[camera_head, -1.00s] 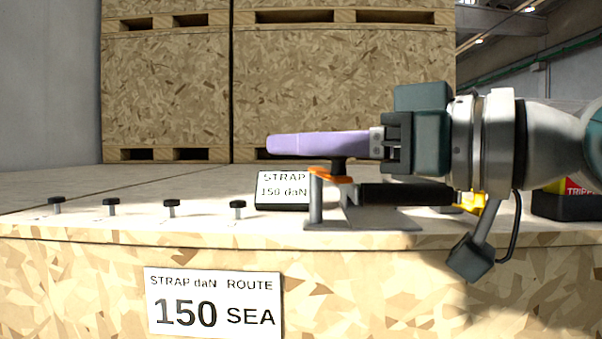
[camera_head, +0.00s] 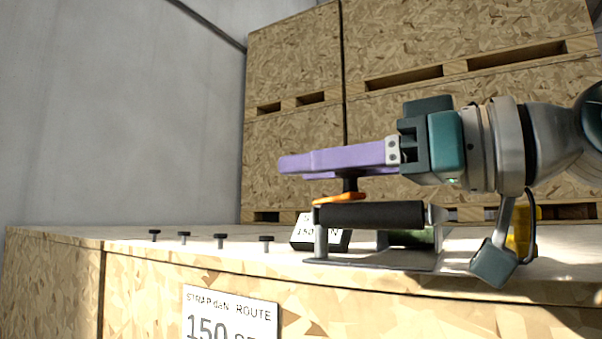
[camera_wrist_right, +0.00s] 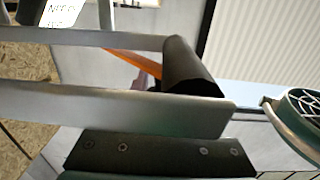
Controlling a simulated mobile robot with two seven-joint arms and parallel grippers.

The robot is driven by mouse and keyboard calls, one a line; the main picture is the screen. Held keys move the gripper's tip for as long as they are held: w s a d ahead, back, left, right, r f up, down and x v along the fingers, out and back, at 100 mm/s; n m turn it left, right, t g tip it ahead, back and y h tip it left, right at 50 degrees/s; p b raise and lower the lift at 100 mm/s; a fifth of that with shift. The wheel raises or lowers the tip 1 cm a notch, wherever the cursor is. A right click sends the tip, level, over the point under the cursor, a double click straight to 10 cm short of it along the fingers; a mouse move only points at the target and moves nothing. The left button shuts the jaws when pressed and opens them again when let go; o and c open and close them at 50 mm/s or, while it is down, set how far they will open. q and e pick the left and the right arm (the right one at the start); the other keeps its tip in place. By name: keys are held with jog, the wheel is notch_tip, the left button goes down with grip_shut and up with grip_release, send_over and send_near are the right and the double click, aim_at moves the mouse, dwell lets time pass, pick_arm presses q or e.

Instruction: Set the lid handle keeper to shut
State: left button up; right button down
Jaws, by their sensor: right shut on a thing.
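The lid handle is a black bar (camera_head: 372,214) on grey posts over a grey plate (camera_head: 375,260), on top of the crate lid. The orange keeper (camera_head: 340,198) lies at the handle's left end, with a dark knob (camera_head: 350,184) standing up from it. My right gripper (camera_head: 290,164), with purple fingers, reaches in level from the right above the handle. It is shut on the knob; the fingers hide the knob's top. My left gripper is not in view.
Several small black-topped pegs (camera_head: 220,240) stand left of the handle. A label block (camera_head: 304,232) stands behind it, and a yellow object (camera_head: 522,232) is at the right. A STRAP daN ROUTE sign (camera_head: 231,318) is on the crate front. Stacked crates (camera_head: 295,165) stand behind.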

dwell(0.3)
jog(key=c, duration=0.6)
grip_release()
